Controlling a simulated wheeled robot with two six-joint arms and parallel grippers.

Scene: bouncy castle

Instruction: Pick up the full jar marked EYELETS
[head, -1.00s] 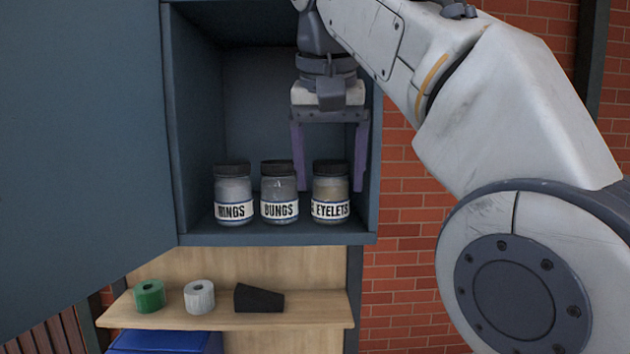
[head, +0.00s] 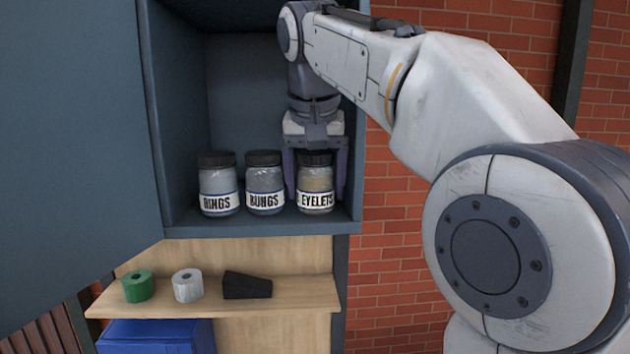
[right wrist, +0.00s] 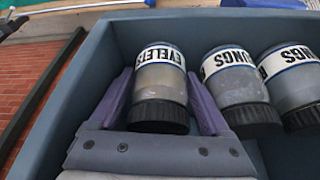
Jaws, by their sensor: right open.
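The EYELETS jar (head: 316,186) stands upright at the right end of a row in the open cabinet. It has a black lid, a white label and beige contents. My right gripper (head: 316,190) points down over it, open, with one finger on each side of the jar. In the right wrist view the jar (right wrist: 160,82) sits between the two purple fingers (right wrist: 163,105), and I see no clear grip on it. My left gripper is not in view.
The BUNGS jar (head: 264,180) stands close left of the fingers, with the RINGS jar (head: 217,182) beyond it. The cabinet's right wall (head: 353,170) is close to the right finger. The open door (head: 70,130) fills the left. Tape rolls (head: 138,286) and a black wedge (head: 247,285) lie on the shelf below.

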